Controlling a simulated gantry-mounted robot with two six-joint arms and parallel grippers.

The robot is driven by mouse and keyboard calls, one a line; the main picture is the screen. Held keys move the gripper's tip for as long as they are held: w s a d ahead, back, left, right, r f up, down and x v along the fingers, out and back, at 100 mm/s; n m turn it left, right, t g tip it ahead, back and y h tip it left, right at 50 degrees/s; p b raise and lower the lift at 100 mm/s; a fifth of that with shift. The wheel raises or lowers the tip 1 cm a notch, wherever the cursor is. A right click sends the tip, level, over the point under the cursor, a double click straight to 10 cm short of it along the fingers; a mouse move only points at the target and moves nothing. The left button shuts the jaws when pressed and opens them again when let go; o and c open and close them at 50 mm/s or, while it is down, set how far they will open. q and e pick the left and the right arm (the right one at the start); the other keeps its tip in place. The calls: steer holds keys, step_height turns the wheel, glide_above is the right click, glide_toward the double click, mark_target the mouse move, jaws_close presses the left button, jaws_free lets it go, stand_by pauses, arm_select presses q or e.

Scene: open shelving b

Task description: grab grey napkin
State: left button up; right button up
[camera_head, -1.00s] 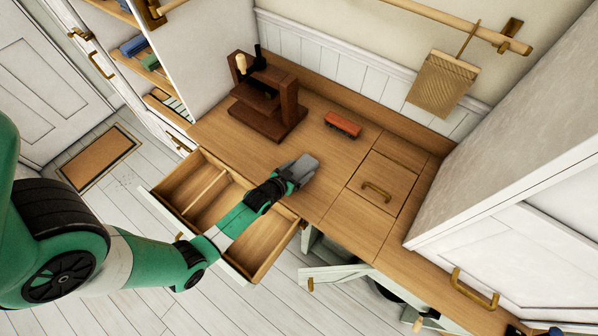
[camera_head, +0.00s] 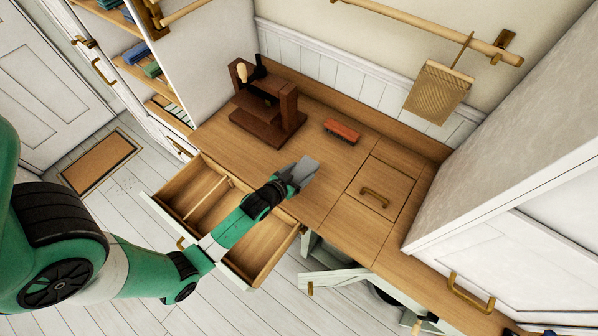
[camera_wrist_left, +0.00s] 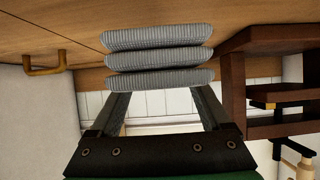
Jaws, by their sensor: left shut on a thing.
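The grey napkin (camera_wrist_left: 158,57) is a folded, ribbed cloth in stacked layers. In the left wrist view it lies across the tips of my left gripper (camera_wrist_left: 160,90), whose two fingers reach to its near side. In the head view the napkin (camera_head: 300,171) shows as a small grey shape at the end of my left gripper (camera_head: 291,178), over the wooden counter (camera_head: 325,190). My left gripper is shut on the napkin. I cannot tell whether the napkin touches the counter. My right gripper is not in view.
An open, divided drawer (camera_head: 265,256) lies below my left forearm. A dark wooden rack (camera_head: 268,124) stands behind to the left, and a red-orange block (camera_head: 342,131) lies behind the gripper. A brass handle (camera_head: 375,196) is on the counter's right. A woven item (camera_head: 438,92) hangs from a rail.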

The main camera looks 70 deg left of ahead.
arm_select(q)
steer(key=s+d+r, duration=0.3)
steer(key=d+r, duration=0.5)
steer(key=d, duration=0.4)
steer(key=shift+b, duration=0.3)
